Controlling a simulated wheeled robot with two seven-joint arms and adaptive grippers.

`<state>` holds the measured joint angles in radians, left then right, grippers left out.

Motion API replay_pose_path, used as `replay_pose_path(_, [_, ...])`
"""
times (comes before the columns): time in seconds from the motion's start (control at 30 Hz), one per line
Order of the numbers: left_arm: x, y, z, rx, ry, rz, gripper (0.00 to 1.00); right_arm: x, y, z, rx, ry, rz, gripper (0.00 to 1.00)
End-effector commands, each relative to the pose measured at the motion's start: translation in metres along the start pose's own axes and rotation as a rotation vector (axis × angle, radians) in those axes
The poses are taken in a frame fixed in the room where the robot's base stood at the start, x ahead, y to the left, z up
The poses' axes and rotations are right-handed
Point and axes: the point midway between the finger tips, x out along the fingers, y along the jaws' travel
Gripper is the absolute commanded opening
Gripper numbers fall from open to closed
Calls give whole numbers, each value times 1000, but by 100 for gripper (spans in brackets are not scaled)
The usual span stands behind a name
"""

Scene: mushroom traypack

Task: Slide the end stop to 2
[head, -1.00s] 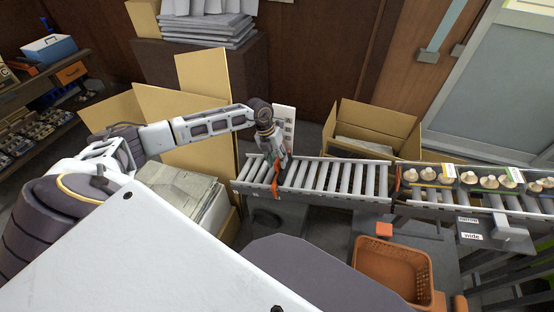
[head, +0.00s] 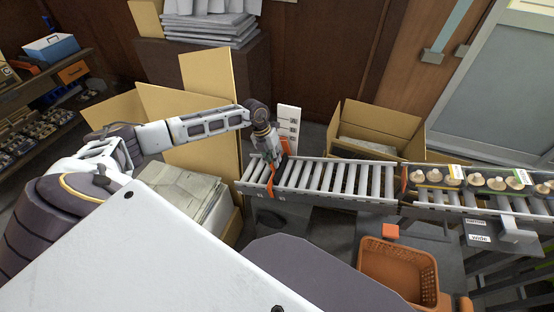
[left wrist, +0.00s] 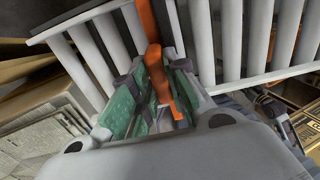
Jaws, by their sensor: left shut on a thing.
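The end stop (head: 271,177) is an orange bar lying across the left part of the roller conveyor (head: 318,200). In the left wrist view the orange end stop (left wrist: 155,62) runs between my fingers. My left gripper (head: 276,153) is over the far side of the conveyor, shut on the end stop. Its green-padded fingers (left wrist: 153,98) lie on both sides of the orange part. A white board with several small dark marks (head: 288,117) stands behind the gripper; I cannot read its marks, and the gripper hides its lower part. My right gripper is out of view.
Trays of mushrooms (head: 476,180) stand on the conveyor at right, past another orange bar (head: 404,181). An orange basket (head: 398,270) and cardboard boxes (head: 375,125) are around it. The rollers between the two orange bars are clear.

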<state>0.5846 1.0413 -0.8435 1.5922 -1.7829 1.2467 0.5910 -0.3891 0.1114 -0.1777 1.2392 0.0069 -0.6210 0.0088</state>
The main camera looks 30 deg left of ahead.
Motion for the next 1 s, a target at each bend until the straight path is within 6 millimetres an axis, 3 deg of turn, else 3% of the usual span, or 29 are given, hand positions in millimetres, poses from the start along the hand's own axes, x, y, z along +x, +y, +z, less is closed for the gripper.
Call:
replay_pose_path(0.2, [2, 21, 0, -3, 1, 1, 0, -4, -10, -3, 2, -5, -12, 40])
replay_pose_path(0.6, [2, 56, 0, -4, 0, 1, 0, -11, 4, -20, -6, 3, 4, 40])
replay_pose_path(0.93, [2, 57, 0, -2, -1, -1, 0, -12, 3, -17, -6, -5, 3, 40])
replay_pose_path(0.97, [2, 57, 0, -2, -1, -1, 20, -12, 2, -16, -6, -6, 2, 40])
replay_pose_path(1.0, [2, 57, 0, -1, -1, -1, 25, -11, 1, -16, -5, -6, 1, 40])
